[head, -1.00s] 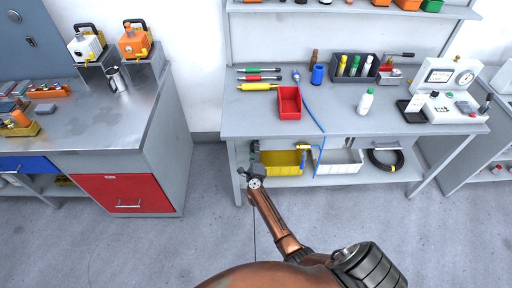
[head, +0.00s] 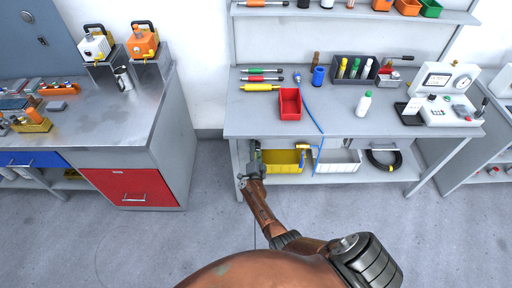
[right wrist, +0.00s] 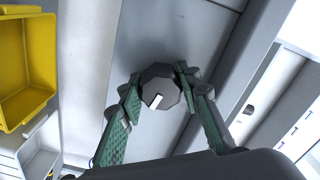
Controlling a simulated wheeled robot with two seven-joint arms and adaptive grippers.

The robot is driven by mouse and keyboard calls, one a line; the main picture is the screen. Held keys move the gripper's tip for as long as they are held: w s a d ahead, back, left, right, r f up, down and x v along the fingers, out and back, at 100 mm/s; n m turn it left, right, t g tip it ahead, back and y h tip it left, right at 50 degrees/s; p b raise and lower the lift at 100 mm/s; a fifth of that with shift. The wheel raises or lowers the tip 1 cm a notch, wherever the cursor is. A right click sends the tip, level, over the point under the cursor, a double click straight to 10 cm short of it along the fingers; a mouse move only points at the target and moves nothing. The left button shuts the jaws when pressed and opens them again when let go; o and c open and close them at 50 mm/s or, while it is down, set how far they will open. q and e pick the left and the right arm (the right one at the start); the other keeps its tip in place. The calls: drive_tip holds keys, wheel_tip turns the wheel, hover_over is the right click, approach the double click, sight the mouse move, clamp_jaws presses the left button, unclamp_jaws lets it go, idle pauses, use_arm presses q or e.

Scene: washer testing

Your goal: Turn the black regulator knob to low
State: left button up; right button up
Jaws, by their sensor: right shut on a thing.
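The black regulator knob (right wrist: 159,87) shows in the right wrist view as a dark, many-sided disc with a white mark near its lower-left edge. It sits in front of a grey metal surface. My right gripper (right wrist: 157,84) has its two green-padded fingers closed on the knob from either side. In the head view my right gripper (head: 254,166) is low at the left end of the workbench, beside the yellow bin; the knob cannot be made out there. Any lettering around the knob is not visible. My left gripper is not in view.
The yellow bin (head: 278,161) and a white bin (head: 338,162) stand on the shelf under the workbench (head: 260,124). A blue hose (head: 310,113) hangs over the bench's front edge. A cabinet with a red drawer (head: 130,188) stands left. The floor between is clear.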

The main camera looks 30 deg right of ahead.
drive_tip(key=shift+n, duration=1.1)
drive_tip(key=shift+p, duration=0.3)
drive_tip(key=o, duration=1.2)
